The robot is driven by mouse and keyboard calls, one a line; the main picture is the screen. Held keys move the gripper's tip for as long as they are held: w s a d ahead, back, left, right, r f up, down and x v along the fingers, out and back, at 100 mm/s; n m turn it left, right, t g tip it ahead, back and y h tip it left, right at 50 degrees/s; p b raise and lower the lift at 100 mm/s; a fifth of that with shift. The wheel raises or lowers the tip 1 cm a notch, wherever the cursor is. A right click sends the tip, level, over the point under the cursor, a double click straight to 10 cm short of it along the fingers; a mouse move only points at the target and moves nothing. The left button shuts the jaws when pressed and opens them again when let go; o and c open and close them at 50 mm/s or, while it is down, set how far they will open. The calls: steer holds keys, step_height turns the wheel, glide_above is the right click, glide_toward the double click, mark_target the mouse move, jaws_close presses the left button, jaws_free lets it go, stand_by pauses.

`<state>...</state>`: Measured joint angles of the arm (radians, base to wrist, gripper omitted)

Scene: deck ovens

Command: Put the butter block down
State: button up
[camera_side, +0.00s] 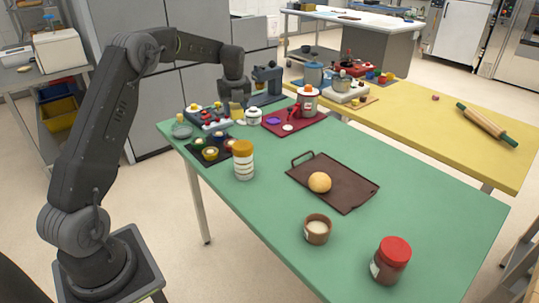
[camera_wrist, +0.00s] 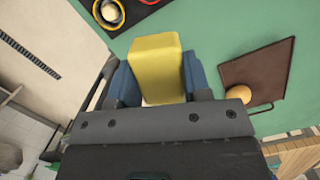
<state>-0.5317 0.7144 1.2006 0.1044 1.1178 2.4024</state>
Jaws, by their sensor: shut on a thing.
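The butter block (camera_wrist: 155,55) is a yellow block held between the two blue fingers of my gripper (camera_wrist: 158,78) in the wrist view. My gripper is shut on it, and the block's far end sticks out past the fingertips. In the side view my gripper (camera_side: 236,106) is over the far left part of the green table (camera_side: 270,170), and only a little of the yellow butter block (camera_side: 238,117) shows below it. I cannot tell whether the block touches the table.
Near my gripper stand a white lidded pot (camera_side: 253,117), a dark tray of small bowls (camera_side: 212,158) and a jar with an orange lid (camera_side: 243,162). A brown tray (camera_side: 345,194) holds a round bun (camera_side: 319,182). A red-lidded jar (camera_side: 391,262) stands nearer.

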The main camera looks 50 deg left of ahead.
steer(key=shift+w+a+f+m, duration=0.15)
steer(key=shift+w+a+f, duration=0.15)
steer(key=shift+a, duration=0.25)
steer(key=shift+w+a+f+m, duration=0.15)
steer(key=shift+a+f, duration=0.1)
steer(key=shift+a, duration=0.25)
step_height(320, 180, down, 4)
steer(key=shift+d+r, duration=0.1)
glide_above(269, 153)
steer(key=f, duration=0.7)
steer(key=shift+s+d+f, duration=0.1)
steer(key=shift+d+f, duration=0.05)
steer(key=shift+d, duration=0.15)
steer(key=shift+f, duration=2)
steer(key=shift+f, duration=0.2)
steer(key=o, duration=1)
steer(key=shift+c, duration=0.2)
